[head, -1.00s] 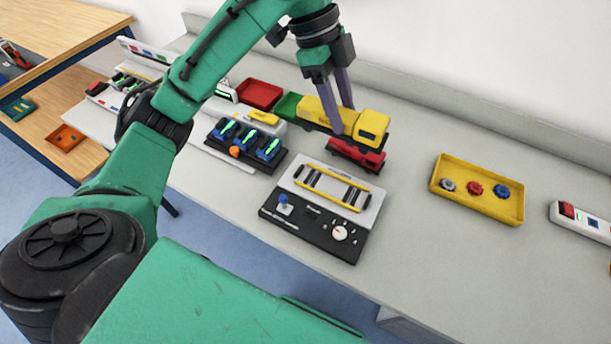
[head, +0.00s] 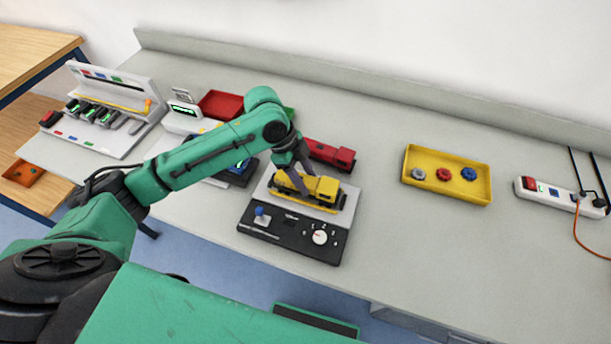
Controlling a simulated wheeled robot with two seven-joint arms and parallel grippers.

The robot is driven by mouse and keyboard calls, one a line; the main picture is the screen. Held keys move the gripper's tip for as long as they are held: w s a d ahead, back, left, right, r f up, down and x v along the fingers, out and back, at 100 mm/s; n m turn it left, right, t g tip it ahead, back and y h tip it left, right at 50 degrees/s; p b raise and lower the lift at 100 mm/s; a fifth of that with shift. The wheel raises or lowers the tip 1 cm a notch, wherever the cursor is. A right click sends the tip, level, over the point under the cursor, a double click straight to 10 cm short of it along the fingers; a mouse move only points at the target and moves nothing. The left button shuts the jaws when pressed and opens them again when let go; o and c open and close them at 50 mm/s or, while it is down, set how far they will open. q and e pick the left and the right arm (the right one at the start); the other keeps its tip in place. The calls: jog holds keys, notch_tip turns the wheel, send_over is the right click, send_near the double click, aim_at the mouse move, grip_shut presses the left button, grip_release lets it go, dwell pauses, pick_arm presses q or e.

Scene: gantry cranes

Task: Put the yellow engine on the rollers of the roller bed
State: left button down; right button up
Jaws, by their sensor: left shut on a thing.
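The yellow engine (head: 324,188) is over the white upper part of the roller bed (head: 290,233), lying lengthwise along it. My left gripper (head: 294,184) is shut on the engine from above, at its left part. The engine hides most of the rollers. I cannot tell whether its wheels touch them or it hangs just above. The bed's black front panel shows a blue-topped lever and a white dial. My right gripper is not in view.
A red engine (head: 330,153) stands close behind the bed. A yellow tray (head: 432,190) with three coloured knobs is to the right, and a power strip (head: 545,197) farther right. A red tray (head: 220,105) lies behind my left arm. The bench between bed and yellow tray is clear.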

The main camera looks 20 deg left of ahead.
pick_arm(q)
jog(key=shift+f, duration=0.1)
jog(key=shift+c, duration=1.7)
grip_release()
jog(key=b+v, duration=0.1)
jog(key=v, duration=1.1)
